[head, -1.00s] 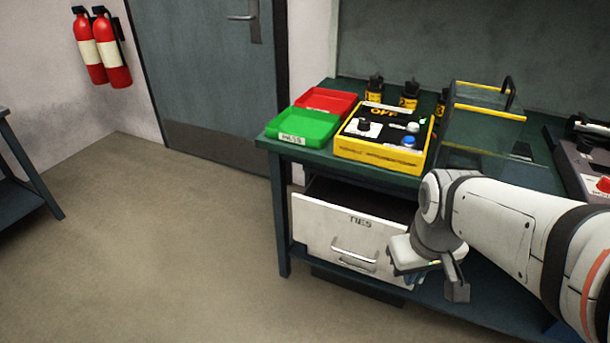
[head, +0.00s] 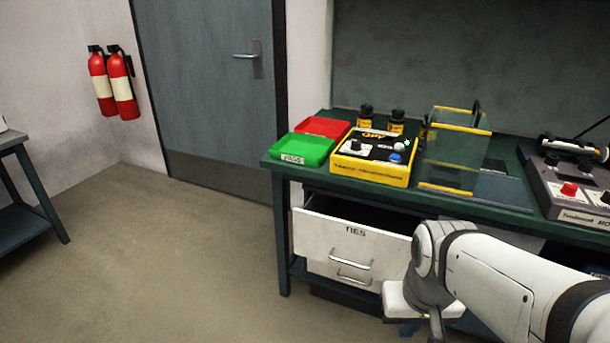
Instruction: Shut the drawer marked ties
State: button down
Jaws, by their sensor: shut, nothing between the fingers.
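The drawer marked TIES (head: 325,236) has a white front with a metal handle and sits under the green workbench. It stands open, with a dark gap showing behind the top of its front. My gripper (head: 423,328) is at the bottom of the view, below and right of the drawer front, with its fingers partly cut off by the frame edge. It is shut and holds nothing. My arm hides the right end of the drawer front. I cannot tell whether the gripper touches the drawer.
A second white drawer front (head: 322,270) with a handle is below. The workbench (head: 440,203) carries a green tray (head: 303,150), a red tray (head: 324,126), a yellow control box (head: 375,158), a clear guard and a grey device (head: 570,188). Floor left of the bench is clear.

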aim_at(367, 240)
jog(key=u, duration=0.2)
jog(key=i, duration=1.2)
jog(key=z, duration=0.25)
